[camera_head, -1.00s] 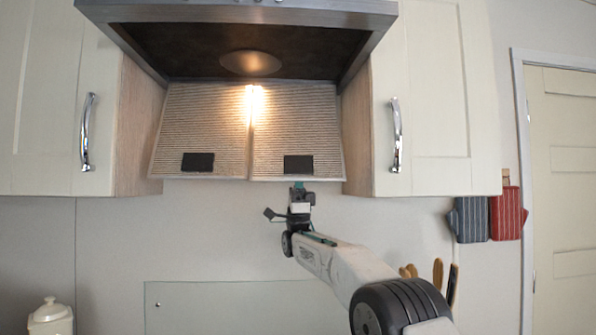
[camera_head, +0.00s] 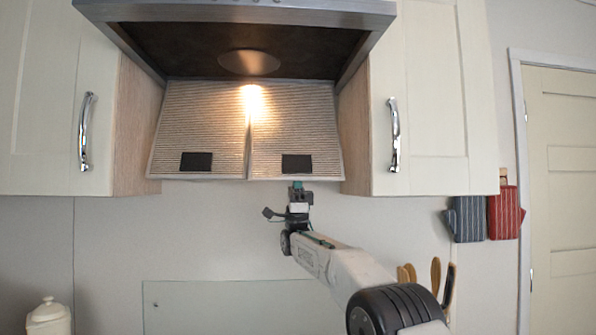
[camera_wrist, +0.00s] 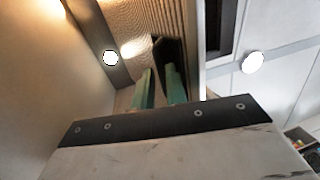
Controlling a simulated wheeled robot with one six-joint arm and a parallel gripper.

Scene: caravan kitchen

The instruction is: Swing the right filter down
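The right filter (camera_head: 297,115) is a ribbed beige panel under the hood, side by side with the left filter (camera_head: 203,115). It slopes, with a black tab (camera_head: 297,163) near its lower edge. My gripper (camera_head: 298,186) is just below that tab, pointing up. In the wrist view, the two green fingers (camera_wrist: 159,72) stand apart with a narrow gap. The dark tab (camera_wrist: 171,55) shows just beyond their tips, partly hidden by the right finger. I see no clear grip on it; whether the tips touch it I cannot tell.
The hood (camera_head: 240,12) overhangs the filters. Cupboards with chrome handles flank them, left (camera_head: 86,132) and right (camera_head: 394,135). Pot holders (camera_head: 503,212) hang at right. Wooden utensils (camera_head: 436,275) stand behind my arm. A lidded jar (camera_head: 48,318) is at lower left.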

